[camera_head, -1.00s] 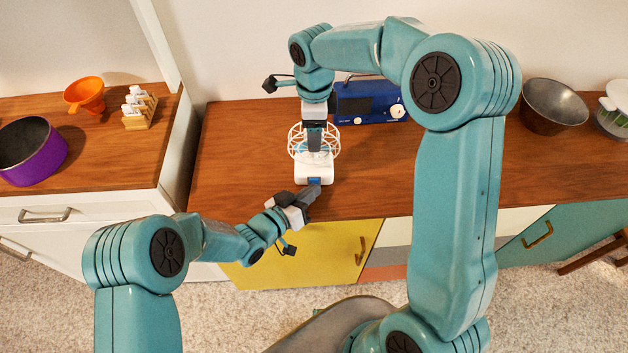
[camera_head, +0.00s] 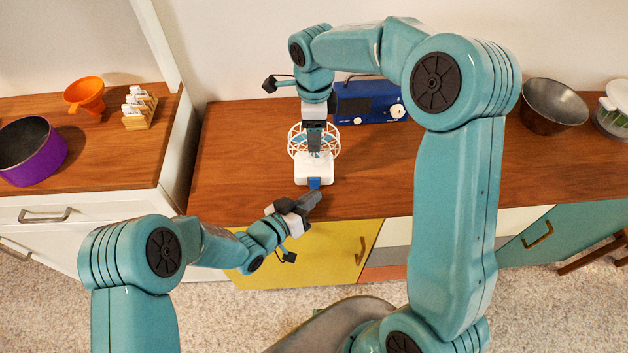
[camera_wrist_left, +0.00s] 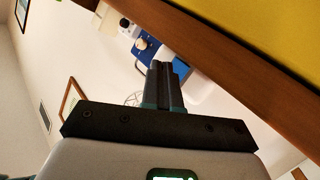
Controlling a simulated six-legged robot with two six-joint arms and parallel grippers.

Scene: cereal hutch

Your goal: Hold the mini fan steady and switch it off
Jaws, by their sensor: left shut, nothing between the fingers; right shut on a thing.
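The mini fan (camera_head: 328,173) stands upright on the wooden counter, with a white base, a round white cage and a blue switch (camera_head: 314,184) at its front. My right gripper (camera_head: 314,150) points down from above and is shut on the fan; its fingers hide part of the cage, so the exact grip is unclear. My left gripper (camera_head: 314,195) is shut and empty, its tips just in front of the switch near the counter edge. Whether they touch the switch cannot be told. In the left wrist view the closed fingers (camera_wrist_left: 163,68) point towards the fan's white base (camera_wrist_left: 197,92).
A blue appliance with a white knob (camera_head: 365,103) stands behind the fan. A metal bowl (camera_head: 553,107) is at the right. A purple pot (camera_head: 35,165), an orange funnel (camera_head: 85,93) and a small rack (camera_head: 139,108) are on the left counter. The counter left of the fan is clear.

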